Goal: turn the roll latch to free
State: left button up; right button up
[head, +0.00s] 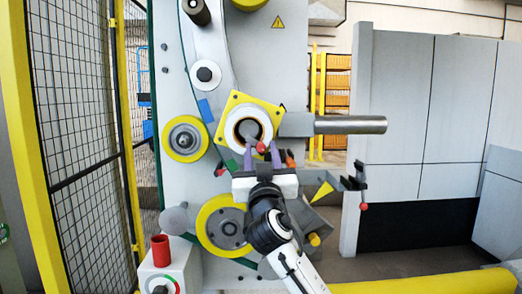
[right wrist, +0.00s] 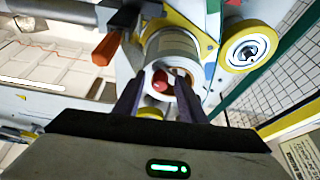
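The roll latch appears to be the small red-knobbed lever (head: 261,147) at the lower front of the round white roll hub (head: 241,121), which sits on a yellow square plate (head: 233,101). The red knob also shows in the right wrist view (right wrist: 160,82), in front of the hub's open end. My right gripper (head: 262,150) points up at the hub with its two purple fingers spread. In the right wrist view the fingers (right wrist: 159,88) stand on either side of the knob, with a gap visible. Whether either finger touches it cannot be told. My left gripper is not in view.
A grey horizontal shaft (head: 350,124) sticks out right of the hub. Yellow-rimmed rollers (head: 185,138) sit left and below (head: 225,227). A dark bracket with a red knob (head: 356,183) is at right. A mesh fence (head: 80,90) stands left.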

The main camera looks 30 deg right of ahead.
grip_shut()
